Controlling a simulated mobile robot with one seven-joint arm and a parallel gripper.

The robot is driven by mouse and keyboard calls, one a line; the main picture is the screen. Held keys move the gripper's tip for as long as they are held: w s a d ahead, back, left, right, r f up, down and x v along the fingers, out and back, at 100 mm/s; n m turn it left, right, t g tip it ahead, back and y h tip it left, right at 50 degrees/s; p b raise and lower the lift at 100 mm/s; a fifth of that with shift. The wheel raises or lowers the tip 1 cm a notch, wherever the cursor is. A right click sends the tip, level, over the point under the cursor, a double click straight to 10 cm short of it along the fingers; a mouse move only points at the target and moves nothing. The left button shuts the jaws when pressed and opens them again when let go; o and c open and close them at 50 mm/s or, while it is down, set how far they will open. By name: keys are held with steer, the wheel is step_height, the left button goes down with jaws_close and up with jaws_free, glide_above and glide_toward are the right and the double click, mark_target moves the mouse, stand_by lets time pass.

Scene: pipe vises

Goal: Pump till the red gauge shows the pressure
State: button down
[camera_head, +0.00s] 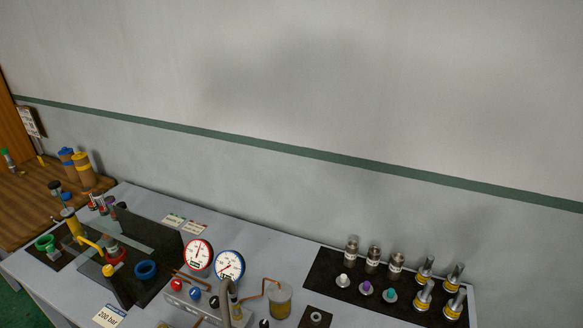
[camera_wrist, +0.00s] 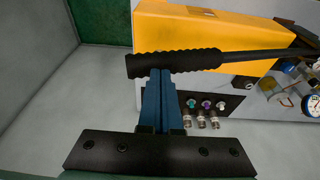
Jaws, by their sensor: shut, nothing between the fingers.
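The red-rimmed gauge (camera_head: 198,254) stands on the bench, left of a blue-rimmed gauge (camera_head: 229,265). Its needle is too small to read surely. A card (camera_head: 108,317) reading "200 bar" is at the bench's front left. In the wrist view, a black ribbed handle grip (camera_wrist: 175,63) on a dark rod crosses in front of a yellow-orange body (camera_wrist: 220,30). My gripper (camera_wrist: 160,75) is shut and empty, its blue fingers pointing at the grip. The fingertips meet the grip's lower edge in the picture; I cannot tell whether they touch. The head view does not show my gripper.
A black mat (camera_head: 325,272) with several metal fittings is at the right. A dark transparent panel (camera_head: 150,240) and a blue ring (camera_head: 146,270) are at the left.

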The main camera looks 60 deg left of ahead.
steer(key=shift+w+d+f+b, duration=0.1)
steer(key=shift+d+f+b, duration=0.1)
steer(key=shift+f+b, duration=0.65)
steer(key=shift+w+d+f+b, duration=0.15)
steer(key=shift+f+b, duration=0.2)
steer(key=shift+f, duration=0.85)
steer(key=shift+s, duration=0.15)
steer(key=shift+f+b, duration=0.4)
steer(key=shift+f, duration=0.1)
steer(key=f+b, duration=0.3)
steer(key=shift+w+d+f, duration=0.35)
steer(key=shift+f, duration=0.05)
steer(key=shift+s, duration=0.1)
steer(key=shift+f, duration=0.1)
